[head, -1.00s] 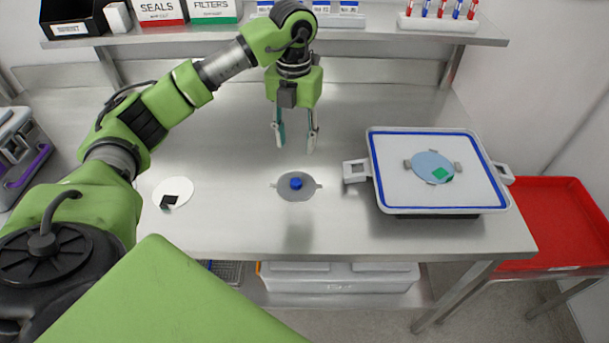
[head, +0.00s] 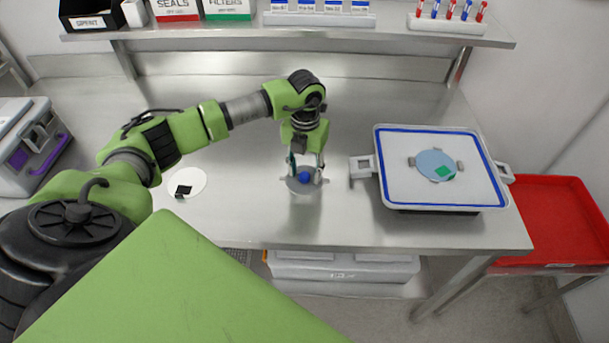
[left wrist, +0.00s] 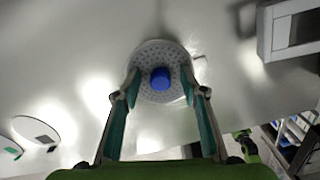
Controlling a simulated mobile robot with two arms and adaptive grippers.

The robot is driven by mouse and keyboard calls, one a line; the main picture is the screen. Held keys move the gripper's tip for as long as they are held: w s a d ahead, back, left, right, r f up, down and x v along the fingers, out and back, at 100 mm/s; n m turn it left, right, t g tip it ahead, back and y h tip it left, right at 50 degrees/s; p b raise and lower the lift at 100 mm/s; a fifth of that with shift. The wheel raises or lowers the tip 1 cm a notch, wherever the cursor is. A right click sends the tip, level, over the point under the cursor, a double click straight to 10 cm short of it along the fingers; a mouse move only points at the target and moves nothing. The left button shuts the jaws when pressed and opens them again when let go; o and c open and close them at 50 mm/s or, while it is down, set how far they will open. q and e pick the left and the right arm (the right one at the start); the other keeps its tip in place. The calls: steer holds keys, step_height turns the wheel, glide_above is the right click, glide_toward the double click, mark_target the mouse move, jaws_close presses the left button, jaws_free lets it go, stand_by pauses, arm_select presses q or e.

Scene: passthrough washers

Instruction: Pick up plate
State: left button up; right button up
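A round grey perforated plate (head: 305,186) with a blue knob (head: 304,177) at its middle lies on the metal bench. My left gripper (head: 305,178) is just above it, pointing down. In the left wrist view the fingers (left wrist: 161,85) are open, one on each side of the blue knob, their tips over the near part of the plate (left wrist: 160,55). No contact with the knob shows; whether the tips touch the plate I cannot tell. My right gripper is not in view.
A white tray (head: 398,190) with a blue inner border stands at right, holding a light-blue disc (head: 430,160) with a green square. A white disc (head: 195,177) with a black square lies left. A red bin (head: 560,215) is far right; a shelf (head: 390,36) runs behind.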

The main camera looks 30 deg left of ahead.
arm_select(q)
jaws_close()
